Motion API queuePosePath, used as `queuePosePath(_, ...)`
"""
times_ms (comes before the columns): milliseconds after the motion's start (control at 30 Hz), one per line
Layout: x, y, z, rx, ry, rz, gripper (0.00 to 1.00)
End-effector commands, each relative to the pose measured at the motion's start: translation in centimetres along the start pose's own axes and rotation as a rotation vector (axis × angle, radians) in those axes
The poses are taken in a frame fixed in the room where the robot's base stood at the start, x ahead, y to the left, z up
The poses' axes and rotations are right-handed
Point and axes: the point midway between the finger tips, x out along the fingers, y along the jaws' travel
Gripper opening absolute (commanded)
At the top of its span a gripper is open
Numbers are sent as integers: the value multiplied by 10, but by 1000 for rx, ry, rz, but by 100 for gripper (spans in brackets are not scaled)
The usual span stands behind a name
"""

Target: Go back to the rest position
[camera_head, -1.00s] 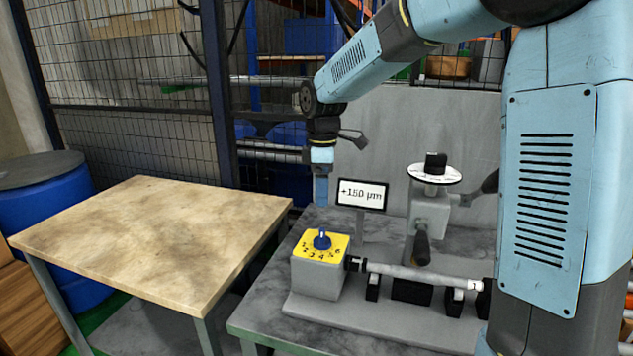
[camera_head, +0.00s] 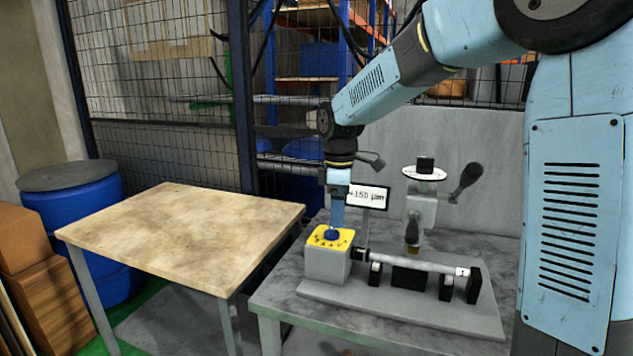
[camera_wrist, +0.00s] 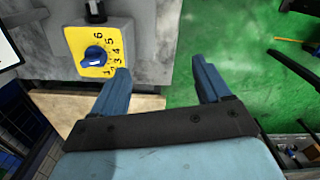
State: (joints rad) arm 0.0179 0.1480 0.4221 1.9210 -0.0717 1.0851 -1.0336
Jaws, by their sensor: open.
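My gripper (camera_head: 336,215) hangs straight down from the arm, just above and behind the grinder's dial box in the head view. In the wrist view my gripper (camera_wrist: 160,88) is open, with its two blue fingers apart and nothing between them. The yellow dial plate (camera_wrist: 97,48) with numbers and a blue knob (camera_wrist: 95,56) lies up and left of the fingers. The knob (camera_head: 331,234) also shows in the head view, close to the fingertips; whether they touch it is hard to tell there, but the wrist view shows them clear of it.
The grinder holds a horizontal grey bar (camera_head: 415,262) and a white dial with a handle (camera_head: 424,172). A "+150 µm" display (camera_head: 367,197) stands behind the box. A wooden-topped table (camera_head: 180,235) is at left, a blue drum (camera_head: 75,200) beyond it. Green floor (camera_wrist: 200,35) is open.

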Motion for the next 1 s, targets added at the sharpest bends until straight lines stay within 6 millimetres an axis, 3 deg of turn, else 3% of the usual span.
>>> queuePosePath(567, -38, -44, 51, 303, -1, 115, 77)
queuePosePath(1000, -72, -126, 131, 807, 101, 269, 77)
